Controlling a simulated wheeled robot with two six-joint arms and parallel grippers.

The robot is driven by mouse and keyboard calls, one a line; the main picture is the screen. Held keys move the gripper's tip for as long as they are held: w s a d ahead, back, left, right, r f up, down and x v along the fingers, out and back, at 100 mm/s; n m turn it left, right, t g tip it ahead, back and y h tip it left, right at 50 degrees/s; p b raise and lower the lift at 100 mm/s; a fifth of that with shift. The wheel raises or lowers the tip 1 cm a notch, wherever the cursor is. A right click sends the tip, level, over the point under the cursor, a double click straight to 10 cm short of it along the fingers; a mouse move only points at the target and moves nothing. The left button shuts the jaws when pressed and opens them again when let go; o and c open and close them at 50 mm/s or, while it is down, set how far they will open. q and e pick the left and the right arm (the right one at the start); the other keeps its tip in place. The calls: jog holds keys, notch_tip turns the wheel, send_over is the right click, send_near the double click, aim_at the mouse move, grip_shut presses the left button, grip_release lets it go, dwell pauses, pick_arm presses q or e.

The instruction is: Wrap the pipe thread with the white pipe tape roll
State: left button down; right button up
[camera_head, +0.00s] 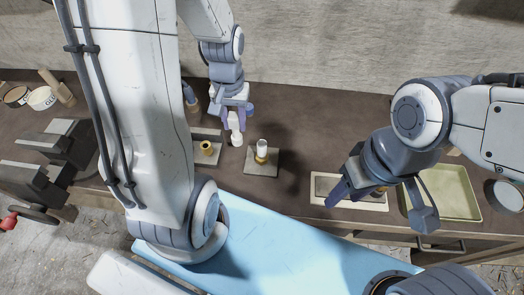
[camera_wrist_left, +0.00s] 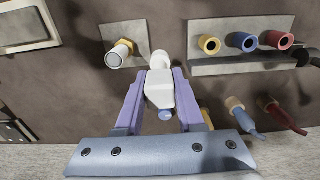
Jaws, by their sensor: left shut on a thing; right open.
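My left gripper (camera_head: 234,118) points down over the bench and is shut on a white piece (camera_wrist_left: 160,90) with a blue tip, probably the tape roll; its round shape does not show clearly. It also shows in the head view (camera_head: 236,135). A short pipe (camera_head: 262,147) with a white upper end and a brass collar stands upright on a square grey plate, just right of the held piece. It also shows in the left wrist view (camera_wrist_left: 118,55), apart from the held piece. Its thread cannot be made out. My right gripper (camera_head: 378,200) is open above a framed pale plate.
A grey rack plate (camera_head: 206,152) with a brass ring is left of the pipe; the left wrist view adds blue (camera_wrist_left: 235,42) and red (camera_wrist_left: 275,40) rings. A green tray (camera_head: 460,205) is right. A dark vise (camera_head: 50,160) and glue tub (camera_head: 42,98) are left.

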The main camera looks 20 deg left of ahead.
pick_arm(q)
jog(key=shift+s, duration=0.45)
dwell(0.6)
notch_tip(320, 180, up, 6)
jog(key=a+p, duration=0.1)
jog(key=p, duration=0.5)
jog(key=shift+s, duration=0.1)
dwell(0.5)
